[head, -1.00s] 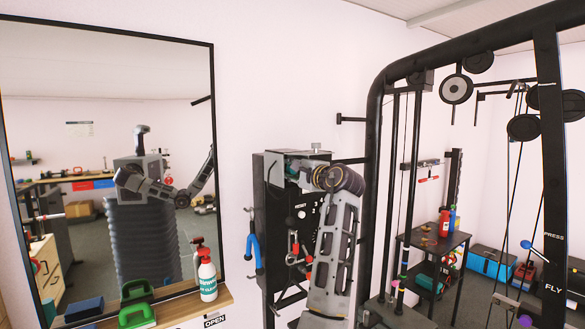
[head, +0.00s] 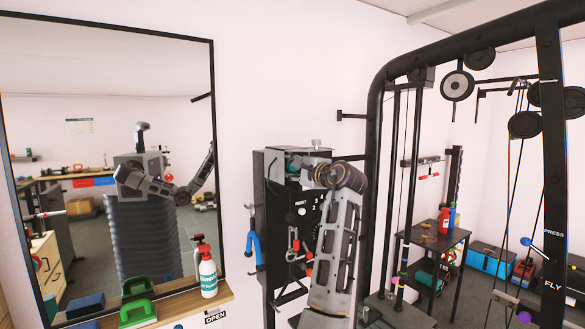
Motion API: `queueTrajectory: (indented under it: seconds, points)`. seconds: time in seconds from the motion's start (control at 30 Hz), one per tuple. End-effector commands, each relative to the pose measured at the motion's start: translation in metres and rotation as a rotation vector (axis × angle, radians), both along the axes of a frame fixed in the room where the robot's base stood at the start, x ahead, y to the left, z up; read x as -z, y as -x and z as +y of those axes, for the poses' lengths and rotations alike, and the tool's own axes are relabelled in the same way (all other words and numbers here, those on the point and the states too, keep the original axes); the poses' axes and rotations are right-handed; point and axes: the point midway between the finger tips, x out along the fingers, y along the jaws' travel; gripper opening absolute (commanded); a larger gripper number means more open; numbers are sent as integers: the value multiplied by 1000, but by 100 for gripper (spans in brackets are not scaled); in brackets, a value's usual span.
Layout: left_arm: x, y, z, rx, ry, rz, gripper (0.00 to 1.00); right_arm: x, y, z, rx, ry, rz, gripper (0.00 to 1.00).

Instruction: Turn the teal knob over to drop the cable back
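The teal knob (head: 292,163) shows as a small teal patch near the top of the dark upright panel (head: 299,200), mostly hidden behind my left gripper. My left gripper (head: 309,170) reaches up from the bottom and points left at the knob, its tips close against it. My wrist and the viewing angle hide the fingers, so I cannot tell whether they are open, shut or gripping the knob. Which cable the knob releases is not clear; thin cables (head: 511,190) hang on the machine at right. My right gripper is not directly in view.
A black cable machine frame (head: 374,150) stands close to the right of my arm. Blue handles (head: 254,250) and a red clip (head: 294,245) hang on or beside the panel. A mirror (head: 110,110) and a shelf with a spray bottle (head: 207,272) are at left.

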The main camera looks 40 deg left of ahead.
Motion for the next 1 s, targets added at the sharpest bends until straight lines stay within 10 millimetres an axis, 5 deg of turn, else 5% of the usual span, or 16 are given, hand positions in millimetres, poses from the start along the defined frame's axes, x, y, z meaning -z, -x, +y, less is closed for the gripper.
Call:
queueTrajectory:
  seconds: [0.7,1.0]
  points:
    - [1,35,-87,2,1,1,37,0,0,-2,0,2,1,0]
    - [1,43,-105,0,1,1,37,0,0,-2,0,2,1,0]
